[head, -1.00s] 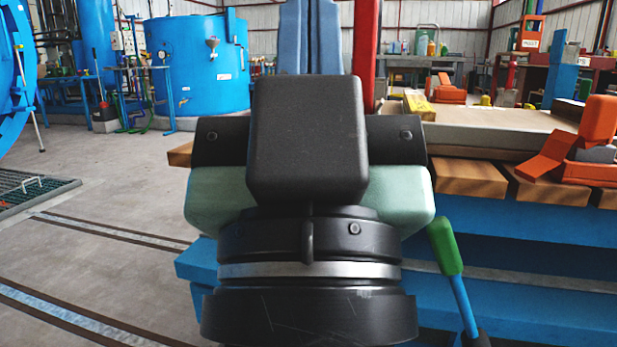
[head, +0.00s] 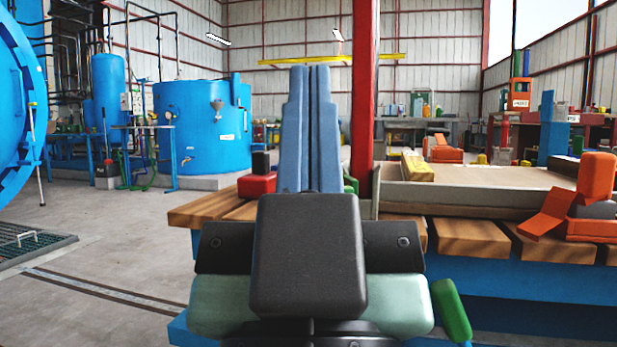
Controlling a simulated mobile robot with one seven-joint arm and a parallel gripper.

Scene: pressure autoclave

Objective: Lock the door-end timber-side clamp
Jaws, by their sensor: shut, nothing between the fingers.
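My gripper (head: 309,68) is in the middle of the head view, seen from behind. Its two stepped blue-grey fingers are shut against each other, empty, and point up and away over the timber-topped trolley. A red block with a black top (head: 258,175) sits on the boards just left of the fingers, partly hidden by my wrist. A green piece (head: 351,184) shows just right of the fingers, mostly hidden. An orange clamp-like device (head: 592,205) with a raised arm sits at the right edge. I cannot tell for certain which is the door-end timber-side clamp.
Wooden boards (head: 470,238) lie across the blue trolley frame (head: 520,285), with a grey slab (head: 470,195) on top. A green-handled lever (head: 452,310) stands close in front. A red post (head: 364,90) rises behind. Floor at left is clear, beside a grating (head: 35,245).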

